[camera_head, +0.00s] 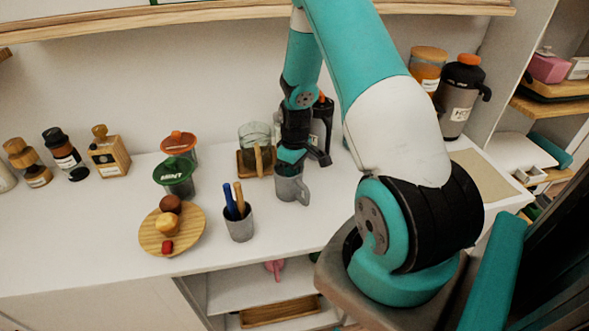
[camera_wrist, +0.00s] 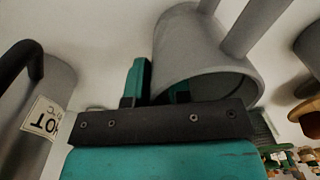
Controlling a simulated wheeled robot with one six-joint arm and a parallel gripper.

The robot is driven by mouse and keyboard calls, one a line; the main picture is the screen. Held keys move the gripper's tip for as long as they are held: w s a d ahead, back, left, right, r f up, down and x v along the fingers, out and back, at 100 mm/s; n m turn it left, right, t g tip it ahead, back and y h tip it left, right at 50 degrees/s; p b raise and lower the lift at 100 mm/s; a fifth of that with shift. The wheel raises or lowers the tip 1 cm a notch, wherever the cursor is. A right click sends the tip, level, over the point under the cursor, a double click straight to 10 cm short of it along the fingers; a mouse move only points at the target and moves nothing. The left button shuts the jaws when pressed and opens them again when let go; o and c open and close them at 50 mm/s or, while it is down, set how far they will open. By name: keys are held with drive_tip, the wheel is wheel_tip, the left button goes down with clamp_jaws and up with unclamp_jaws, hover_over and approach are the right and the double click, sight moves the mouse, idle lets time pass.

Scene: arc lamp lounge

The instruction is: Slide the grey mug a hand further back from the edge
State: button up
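One teal finger of my gripper (camera_wrist: 160,85) lies outside the mug wall, and teal shows inside the mouth. The fingers are close together with the wall between them. I cannot tell whether both press on it.
A grey cup with pens (camera_head: 239,228) and a wooden plate with food (camera_head: 151,240) stand left. Several jars line the back left.

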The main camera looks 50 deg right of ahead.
drive_tip(key=o, duration=0.3)
wheel_tip(320, 180, up, 18)
drive_tip(key=b, duration=0.1)
drive_tip(key=shift+d+f, duration=0.25)
idle(0.6)
drive_tip(key=s+a+r+n+t+y, duration=0.1)
drive_tip(key=a+r, duration=0.2)
drive_tip(key=a, duration=0.7)
drive_tip(key=s+a+r+n, duration=0.1)
drive_tip(key=a+r, duration=0.2)
drive_tip(key=a, duration=0.6)
drive_tip(key=s+a+r+n+g+y, duration=0.1)
drive_tip(key=s+a+r+n+y, duration=0.1)
drive_tip(key=s+a, duration=1.3)
drive_tip(key=shift+s+a+r+n+y, duration=0.25)
drive_tip(key=shift+r+n+y, duration=0.2)
drive_tip(key=shift+r, duration=0.5)
